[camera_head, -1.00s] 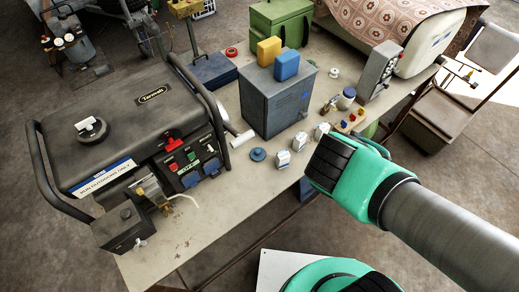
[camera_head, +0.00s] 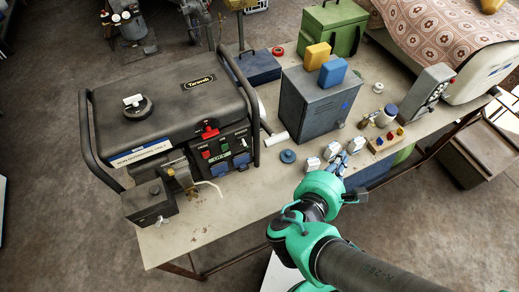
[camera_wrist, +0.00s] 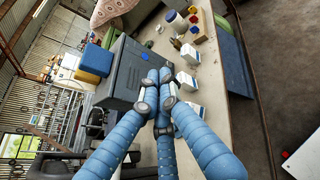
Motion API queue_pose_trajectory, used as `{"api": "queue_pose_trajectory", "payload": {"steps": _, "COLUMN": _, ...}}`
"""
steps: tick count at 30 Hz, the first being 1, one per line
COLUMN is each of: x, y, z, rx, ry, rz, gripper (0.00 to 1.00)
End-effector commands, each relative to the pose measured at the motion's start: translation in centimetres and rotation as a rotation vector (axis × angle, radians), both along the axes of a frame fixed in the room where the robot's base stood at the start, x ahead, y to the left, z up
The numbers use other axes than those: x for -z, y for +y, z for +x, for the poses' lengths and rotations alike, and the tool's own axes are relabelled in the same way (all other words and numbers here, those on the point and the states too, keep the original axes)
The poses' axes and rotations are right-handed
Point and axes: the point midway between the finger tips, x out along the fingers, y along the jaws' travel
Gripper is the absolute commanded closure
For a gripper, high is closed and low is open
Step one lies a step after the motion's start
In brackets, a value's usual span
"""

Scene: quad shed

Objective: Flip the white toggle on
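Three small white boxes with grey tops stand in a row on the table, at the left (camera_head: 312,164), middle (camera_head: 331,152) and right (camera_head: 356,145); I cannot make out which, if any, carries the white toggle. In the wrist view, white boxes (camera_wrist: 190,54) stand right of my fingers, one (camera_wrist: 195,110) close beside them. My gripper (camera_head: 343,160) has blue fingers over this row, partly hidden by my wrist. In the wrist view my gripper (camera_wrist: 160,85) has its fingertips drawn together, with nothing visible between them, in front of the grey cabinet (camera_wrist: 122,72).
A black generator (camera_head: 165,105) with a panel of coloured switches (camera_head: 226,150) stands at the left. The grey cabinet (camera_head: 310,108) bears yellow and blue blocks. A blue disc (camera_head: 288,156), a small board with coloured knobs (camera_head: 386,140) and a grey control box (camera_head: 430,88) stand nearby.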

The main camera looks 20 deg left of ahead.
Motion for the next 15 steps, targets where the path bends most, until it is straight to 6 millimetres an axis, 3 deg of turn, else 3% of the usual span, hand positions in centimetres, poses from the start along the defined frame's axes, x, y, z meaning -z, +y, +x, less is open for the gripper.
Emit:
{"api": "queue_pose_trajectory", "payload": {"steps": 8, "x": 1.3, "y": 6.8, "z": -1.4, "rx": -0.290, "ry": -0.076, "rz": -0.204, "gripper": 1.00}}
{"api": "queue_pose_trajectory", "payload": {"steps": 15, "x": 2.8, "y": 12.7, "z": -4.1, "rx": -0.538, "ry": -0.163, "rz": -0.367, "gripper": 1.00}}
